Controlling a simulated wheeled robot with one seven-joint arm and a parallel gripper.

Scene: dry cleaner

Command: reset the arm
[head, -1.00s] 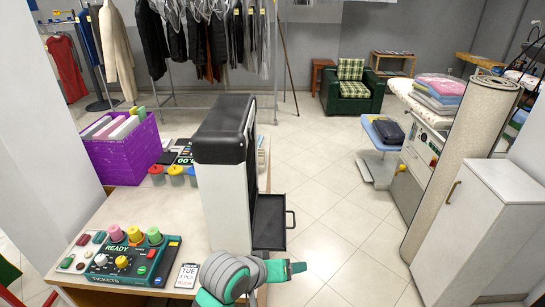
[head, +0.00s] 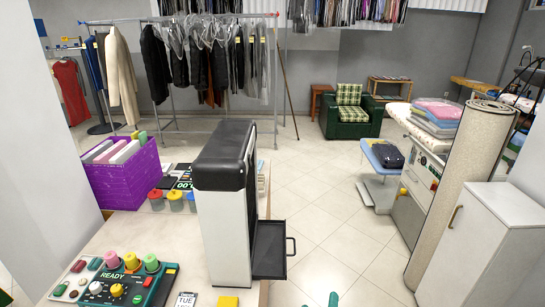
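The rest of my arm is below the frame. The task names no other object.
The counter (head: 115,240) fills the lower left, with a black-and-white machine (head: 225,225), its black drawer (head: 270,248) out to the right. A ticket console (head: 125,283) and purple crate (head: 125,180) also stand there. Tiled floor (head: 325,190) is open; a white cabinet (head: 475,240) stands right.

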